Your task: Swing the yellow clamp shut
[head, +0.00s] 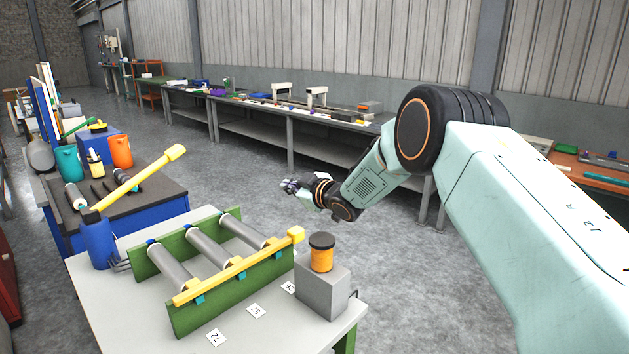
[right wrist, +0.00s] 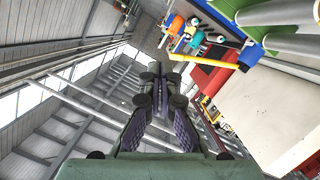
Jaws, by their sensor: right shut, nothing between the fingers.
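A yellow clamp bar (head: 237,267) with a square yellow end block lies along the near green rail of a rack (head: 220,299), over the near ends of the grey cylinders (head: 210,246). A second yellow bar (head: 136,180) slants up to the right at the rack's far left, its block end raised; its lower end is by a blue bottle (head: 97,241), and I cannot see its hinge. My right gripper (head: 289,186) is shut and empty, in the air beyond the rack's far right side, apart from both bars. It also shows shut in the right wrist view (right wrist: 156,76). My left gripper is not in view.
A grey box (head: 321,291) with an orange, dark-lidded jar (head: 321,253) stands at the table's right. Number cards (head: 216,337) lie along the front. A dark bench (head: 150,203) with cups and tools stands behind left. The floor beyond the table is clear.

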